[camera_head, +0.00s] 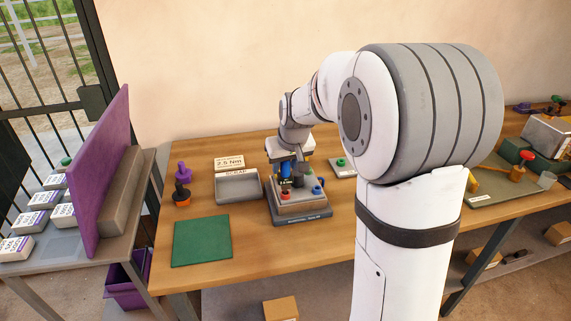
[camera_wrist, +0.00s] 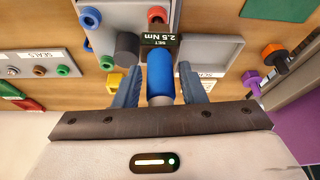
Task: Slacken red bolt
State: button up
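The red bolt (camera_head: 284,196) is at the front left of a grey fixture (camera_head: 302,208) on the workbench. It also shows near the top of the wrist view (camera_wrist: 157,14). The tool stands roughly upright in the head view. Its lower end is hidden, so I cannot tell whether it touches anything.
The fixture also carries a blue bolt (camera_head: 316,190), a green one (camera_head: 308,172) and a dark cylinder (camera_wrist: 127,47). A green mat (camera_head: 202,241) lies clear in front.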

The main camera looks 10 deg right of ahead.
jog(key=shift+o, duration=1.1)
jog(key=v, duration=0.7)
jog(key=shift+r, duration=0.4)
jog(key=shift+s, duration=0.2)
